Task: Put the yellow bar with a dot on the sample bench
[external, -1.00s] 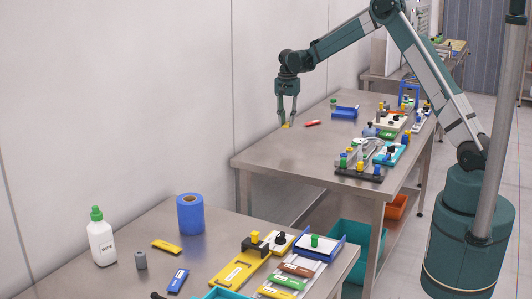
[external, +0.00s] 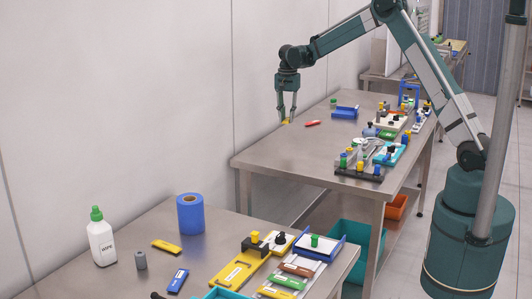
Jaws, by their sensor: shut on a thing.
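My gripper (external: 287,118) is low over the left side of the far steel bench (external: 275,152). It is shut on a small yellow piece (external: 286,122), which shows between its fingertips at the bench top. The piece is too small to tell whether it has a dot or quite touches the bench. Another yellow bar (external: 166,246) lies flat on the near bench (external: 200,262), with dark marks too small to read. I cannot tell from this view which bench is the sample bench.
A red bar (external: 312,123) lies just right of my gripper, with a blue tray (external: 345,112) behind it. Several fixtures with coloured knobs line the far bench's right side. The near bench holds a white bottle (external: 102,243) and a blue roll (external: 190,214). The far bench's front left is clear.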

